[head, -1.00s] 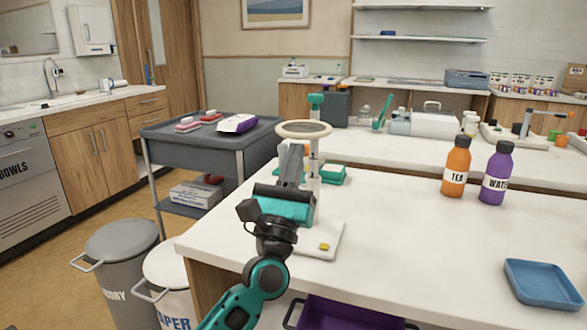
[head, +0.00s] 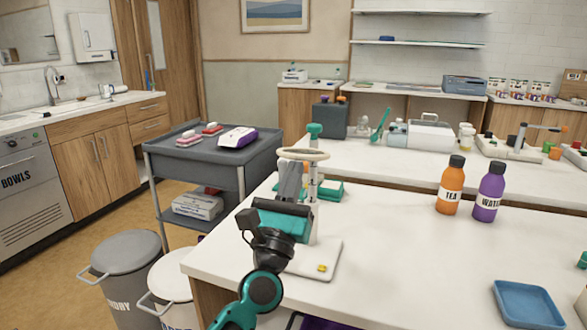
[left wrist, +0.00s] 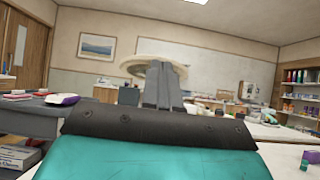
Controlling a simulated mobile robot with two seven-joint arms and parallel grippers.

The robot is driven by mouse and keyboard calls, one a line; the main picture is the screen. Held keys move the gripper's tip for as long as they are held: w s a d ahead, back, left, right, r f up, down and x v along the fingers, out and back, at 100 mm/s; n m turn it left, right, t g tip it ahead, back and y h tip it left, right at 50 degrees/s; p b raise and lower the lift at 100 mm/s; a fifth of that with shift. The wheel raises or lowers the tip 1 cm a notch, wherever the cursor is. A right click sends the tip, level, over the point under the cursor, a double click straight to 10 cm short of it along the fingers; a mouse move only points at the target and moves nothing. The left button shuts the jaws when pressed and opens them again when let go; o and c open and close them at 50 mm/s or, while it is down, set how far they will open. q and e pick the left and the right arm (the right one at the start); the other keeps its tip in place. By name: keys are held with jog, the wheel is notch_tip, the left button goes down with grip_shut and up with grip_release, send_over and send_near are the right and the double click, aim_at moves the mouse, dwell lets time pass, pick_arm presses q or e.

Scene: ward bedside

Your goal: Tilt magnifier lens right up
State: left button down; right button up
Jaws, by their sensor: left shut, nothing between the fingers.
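The magnifier stands on the near white table, with a round pale-rimmed lens (head: 302,154) on a post, a white base (head: 322,262) with a yellow button, and a teal knob (head: 314,130) behind the rim. In the head view the lens looks like a thin, nearly flat ellipse. My left gripper (head: 291,168) is shut and empty, its grey fingers pointing up at the near underside of the rim. In the left wrist view the rim (left wrist: 140,62) shows behind and around the fingertips (left wrist: 163,66). I cannot tell whether they touch. My right gripper is not in view.
An orange tea bottle (head: 451,187) and a purple water bottle (head: 488,195) stand at the table's right, with a blue tray (head: 528,303) nearer. Teal-and-white items (head: 328,189) lie behind the post. A grey cart (head: 190,158) and two bins stand left. The table's middle is clear.

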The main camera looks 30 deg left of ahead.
pick_arm(q)
notch_tip(320, 180, up, 7)
jog(key=w+p, duration=0.2)
jog(key=p, duration=0.2)
jog(key=shift+a+r, duration=0.15)
jog(key=shift+a, duration=0.1)
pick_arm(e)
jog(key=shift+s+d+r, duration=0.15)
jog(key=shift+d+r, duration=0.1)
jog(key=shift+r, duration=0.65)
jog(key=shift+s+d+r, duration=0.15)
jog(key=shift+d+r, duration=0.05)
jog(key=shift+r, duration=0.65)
